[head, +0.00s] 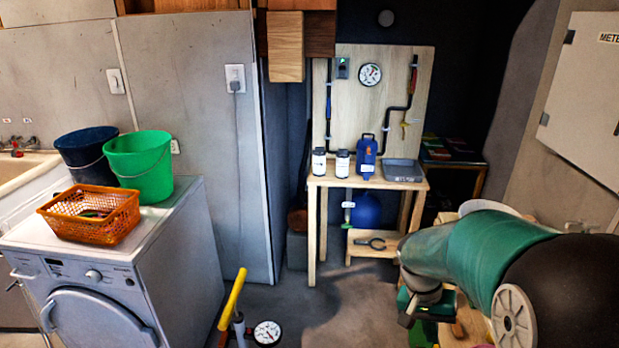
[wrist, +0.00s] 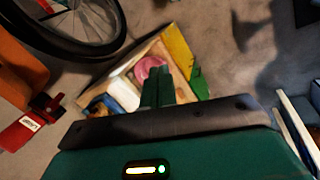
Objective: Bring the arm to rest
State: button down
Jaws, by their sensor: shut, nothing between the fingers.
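My arm reaches in from the right edge of the head view, with a green link and black joints, bent downward at its far end. In the wrist view my gripper (wrist: 159,78) points down over the floor, its two dark green fingers together with nothing between them. Beyond the fingertips is an open wooden box (wrist: 178,58) on the floor, holding a pink round thing (wrist: 151,70) and other items. The fingers cover part of the box, and I cannot tell the gap between them.
A small wooden bench (head: 366,183) with bottles and a grey tray stands ahead. A washing machine (head: 95,290) is at left, a yellow-handled pump (head: 232,300) on the floor. The wrist view shows a bicycle wheel (wrist: 121,38) and a red object (wrist: 18,135). Floor before the bench is clear.

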jog(key=s+a+r+n+t+y, duration=0.1)
jog(key=s+a+r+n+t, duration=0.1)
jog(key=s+a+r, duration=0.3)
jog(key=s+a+r+n+t+y, duration=0.2)
jog(key=s+a+r+t, duration=0.3)
jog(key=s+r, duration=0.3)
notch_tip(320, 180, up, 2)
jog(key=shift+r+n, duration=0.2)
jog(key=shift+n, duration=0.5)
jog(key=shift+s+d, duration=0.15)
